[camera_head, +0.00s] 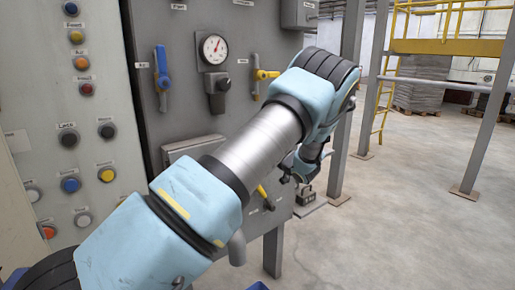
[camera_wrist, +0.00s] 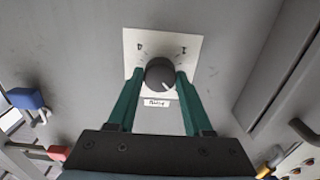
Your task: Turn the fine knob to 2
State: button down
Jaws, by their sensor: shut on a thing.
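A round dark knob (camera_wrist: 157,69) sits on a white square plate (camera_wrist: 134,42) in the wrist view. A short light pointer mark shows on its lower right as pictured. The plate has small marks at its upper left and upper right, too small to read surely. A small label (camera_wrist: 156,103) below the knob is not clearly legible. My gripper (camera_wrist: 160,77) has its two green fingers on either side of the knob, shut on it.
A grey cabinet carries a blue lever (camera_head: 161,74), a round gauge (camera_head: 213,48) and a yellow valve handle (camera_head: 266,74). A button panel (camera_head: 75,130) stands at left. Open floor (camera_head: 400,215) lies at right.

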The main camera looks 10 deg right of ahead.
jog(key=shift+c, duration=1.5)
grip_release()
jog(key=b+v, duration=0.2)
jog(key=v, duration=0.8)
jog(key=shift+s+d, duration=0.2)
jog(key=shift+s, duration=0.15)
